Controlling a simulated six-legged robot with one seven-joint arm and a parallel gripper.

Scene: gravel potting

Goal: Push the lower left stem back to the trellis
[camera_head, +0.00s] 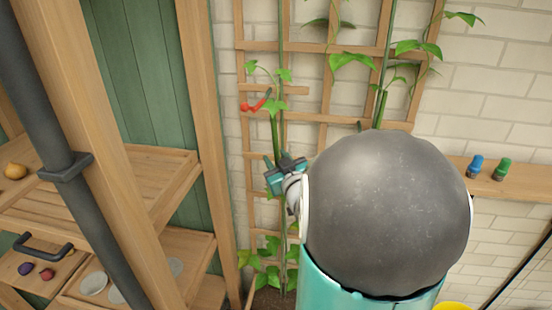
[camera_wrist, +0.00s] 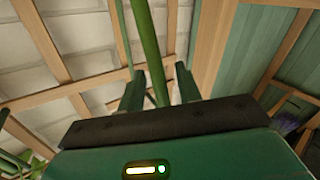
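The wooden trellis (camera_head: 322,118) stands against the white brick wall, with green stems climbing it. The left stem (camera_head: 275,130) runs up the trellis's left side, with leaves near the bottom and higher up. My gripper (camera_head: 284,172) is in front of the lower left part of the trellis, at this stem. In the wrist view my gripper (camera_wrist: 160,85) has its two fingers apart, with a green stem (camera_wrist: 149,45) passing between them. Gaps show on both sides of the stem. The trellis slats also show behind it (camera_wrist: 45,50). My arm hides the trellis's lower right part.
A wooden post (camera_head: 205,120) and shelves (camera_head: 160,165) stand to the left. A ledge (camera_head: 515,184) at right holds a blue bottle (camera_head: 475,166) and a green bottle (camera_head: 502,169).

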